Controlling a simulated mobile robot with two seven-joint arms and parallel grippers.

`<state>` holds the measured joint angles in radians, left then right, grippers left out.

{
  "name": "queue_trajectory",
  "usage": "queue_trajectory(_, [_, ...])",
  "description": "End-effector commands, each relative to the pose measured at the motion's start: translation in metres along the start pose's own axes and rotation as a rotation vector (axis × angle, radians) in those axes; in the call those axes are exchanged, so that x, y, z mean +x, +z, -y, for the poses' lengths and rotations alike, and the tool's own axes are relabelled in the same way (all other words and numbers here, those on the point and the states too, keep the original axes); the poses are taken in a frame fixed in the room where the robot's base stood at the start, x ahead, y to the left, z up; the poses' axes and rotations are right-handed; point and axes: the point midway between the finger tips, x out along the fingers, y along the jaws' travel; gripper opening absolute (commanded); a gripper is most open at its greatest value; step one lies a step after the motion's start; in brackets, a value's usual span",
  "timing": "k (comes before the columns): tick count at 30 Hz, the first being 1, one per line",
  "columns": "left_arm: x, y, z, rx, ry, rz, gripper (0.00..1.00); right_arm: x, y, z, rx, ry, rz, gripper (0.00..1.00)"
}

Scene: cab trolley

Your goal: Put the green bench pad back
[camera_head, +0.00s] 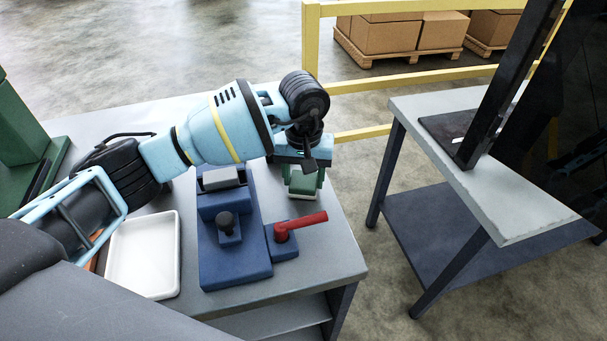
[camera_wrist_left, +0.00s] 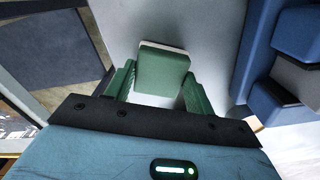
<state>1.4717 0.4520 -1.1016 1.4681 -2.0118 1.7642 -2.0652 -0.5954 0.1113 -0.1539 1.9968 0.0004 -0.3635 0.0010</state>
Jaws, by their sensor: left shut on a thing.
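The green bench pad (camera_wrist_left: 162,70) is a small green block with a pale edge. In the left wrist view it sits between the two green fingers of my left gripper (camera_wrist_left: 159,76), which is shut on it. In the head view my left gripper (camera_head: 303,182) points down near the bench's far right edge, beyond the blue fixture. The pad is mostly hidden there by the fingers. I cannot tell whether the pad touches the grey bench top (camera_head: 325,255). My right gripper is not in view.
A blue fixture (camera_head: 235,265) with a red handle (camera_head: 302,226) stands close to my gripper. A white tray (camera_head: 143,255) lies to its left. A second grey table (camera_head: 440,150) stands across a gap at right. A yellow rail (camera_head: 420,80) runs behind.

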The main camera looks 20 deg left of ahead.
Motion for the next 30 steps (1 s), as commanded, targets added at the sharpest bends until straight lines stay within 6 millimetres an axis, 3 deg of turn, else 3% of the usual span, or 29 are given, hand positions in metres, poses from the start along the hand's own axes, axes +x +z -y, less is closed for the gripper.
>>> queue_trajectory(3, [0.004, 0.000, 0.000, 0.000, 0.000, 0.001, 0.33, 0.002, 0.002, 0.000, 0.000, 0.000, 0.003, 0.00])
queue_trajectory(4, [0.004, 0.000, 0.000, 0.000, 0.000, 0.001, 0.56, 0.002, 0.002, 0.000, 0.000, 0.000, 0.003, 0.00])
queue_trajectory(9, [0.003, 0.000, 0.000, 0.000, 0.000, 0.000, 0.76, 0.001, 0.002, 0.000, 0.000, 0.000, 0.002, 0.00])
queue_trajectory(20, [-0.004, 0.000, 0.000, 0.000, 0.001, -0.002, 0.76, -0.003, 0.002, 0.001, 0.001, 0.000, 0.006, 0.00])
queue_trajectory(23, [-0.015, -0.001, 0.000, 0.000, 0.001, -0.002, 0.76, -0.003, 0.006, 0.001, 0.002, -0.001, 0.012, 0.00])
queue_trajectory(30, [-0.062, -0.001, 0.000, 0.001, 0.001, -0.004, 0.76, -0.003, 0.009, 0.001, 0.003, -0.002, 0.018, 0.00])
